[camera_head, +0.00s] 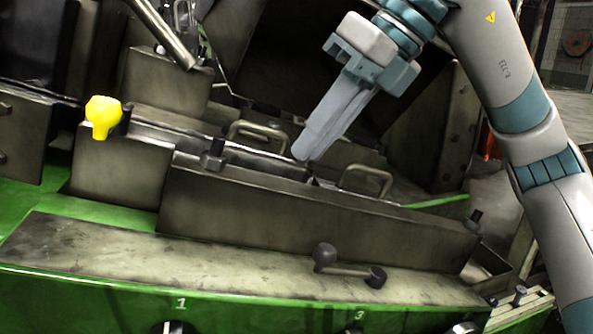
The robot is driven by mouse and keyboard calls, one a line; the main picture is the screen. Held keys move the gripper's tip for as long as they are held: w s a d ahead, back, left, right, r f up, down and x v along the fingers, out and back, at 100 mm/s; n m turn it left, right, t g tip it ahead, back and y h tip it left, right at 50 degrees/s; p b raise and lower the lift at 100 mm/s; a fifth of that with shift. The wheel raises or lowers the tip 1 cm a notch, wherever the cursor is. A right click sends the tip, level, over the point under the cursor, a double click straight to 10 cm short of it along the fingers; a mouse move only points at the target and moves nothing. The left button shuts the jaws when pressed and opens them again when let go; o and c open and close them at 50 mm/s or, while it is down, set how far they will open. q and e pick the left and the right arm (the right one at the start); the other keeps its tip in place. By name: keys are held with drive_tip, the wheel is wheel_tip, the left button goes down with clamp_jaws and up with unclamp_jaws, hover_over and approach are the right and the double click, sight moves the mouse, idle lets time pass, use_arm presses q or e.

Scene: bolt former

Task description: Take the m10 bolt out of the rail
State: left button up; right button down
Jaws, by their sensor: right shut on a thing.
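My right gripper (304,156) comes in from the upper right, its long grey fingers together and slanting down to the left. Its fingertips are at the upper edge of the long metal rail housing (310,217), near the open channel between the two loop handles. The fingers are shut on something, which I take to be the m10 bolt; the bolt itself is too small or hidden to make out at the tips. I cannot tell whether it is still inside the rail. My left gripper is not in view.
Loop handles (258,131) and (367,180) stand on either side of the fingertips. A yellow knob (102,115) is at the left, and a dark clamp knob (214,153) stands on the housing. A crank handle (348,266) lies on the front ledge (130,257).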

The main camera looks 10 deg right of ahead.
wheel_tip(320, 180, up, 6)
drive_tip(key=d+p, duration=0.2)
drive_tip(key=p, duration=0.2)
drive_tip(key=shift+d+r, duration=0.2)
drive_tip(key=shift+d, duration=0.15)
idle(0.7)
idle(0.4)
